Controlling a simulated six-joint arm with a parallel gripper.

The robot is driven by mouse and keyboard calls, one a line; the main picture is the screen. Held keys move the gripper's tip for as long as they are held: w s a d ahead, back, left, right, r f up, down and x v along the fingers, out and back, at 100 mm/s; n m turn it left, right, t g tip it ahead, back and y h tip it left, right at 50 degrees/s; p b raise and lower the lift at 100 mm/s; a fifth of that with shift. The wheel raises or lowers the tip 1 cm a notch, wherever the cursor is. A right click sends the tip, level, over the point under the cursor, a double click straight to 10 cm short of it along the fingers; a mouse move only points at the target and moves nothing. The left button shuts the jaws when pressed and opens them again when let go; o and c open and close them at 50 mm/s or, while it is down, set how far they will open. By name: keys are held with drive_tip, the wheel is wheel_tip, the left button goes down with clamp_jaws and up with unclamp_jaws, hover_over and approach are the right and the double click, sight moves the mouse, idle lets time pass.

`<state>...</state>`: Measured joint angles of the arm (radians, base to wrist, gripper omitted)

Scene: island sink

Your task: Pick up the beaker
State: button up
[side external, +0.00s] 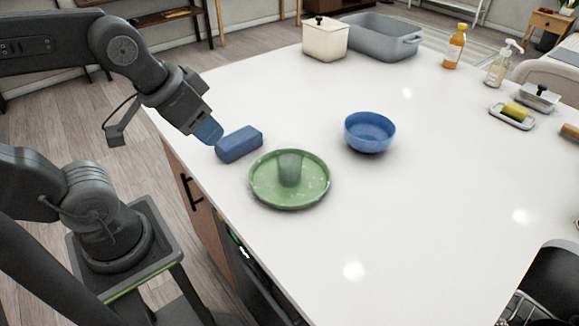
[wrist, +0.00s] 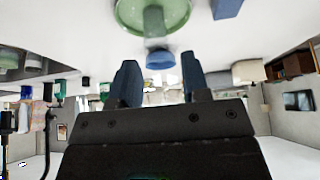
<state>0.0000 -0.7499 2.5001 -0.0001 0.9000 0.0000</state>
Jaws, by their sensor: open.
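A greenish-grey beaker (side external: 290,168) stands upright on a round green tray (side external: 264,195) on the white island top. In the wrist view the beaker (wrist: 154,21) and the tray (wrist: 128,16) show at the upper edge, upside down. My gripper (side external: 209,132) is open and empty, above the counter's left edge, to the left of the tray and apart from the beaker. Its two blue fingers show spread in the wrist view (wrist: 160,80).
A blue block (side external: 239,144) lies between my gripper and the tray. A blue bowl (side external: 370,132) stands right of the tray. A cream canister (side external: 325,40), a grey basin (side external: 380,38) and an orange bottle (side external: 455,47) stand at the back. The front counter is clear.

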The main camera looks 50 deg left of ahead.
drive_tip(key=shift+o, duration=0.4)
drive_tip(key=o, duration=0.9)
drive_tip(key=shift+c, duration=0.2)
drive_tip(key=n+g, duration=0.5)
drive_tip(key=n, duration=1.3)
hover_over(290, 165)
drive_tip(key=w+a, duration=0.2)
drive_tip(key=shift+g, duration=0.3)
drive_tip(key=shift+s+a+f, duration=0.1)
drive_tip(key=shift+a+f, duration=0.05)
drive_tip(key=shift+f, duration=7.05)
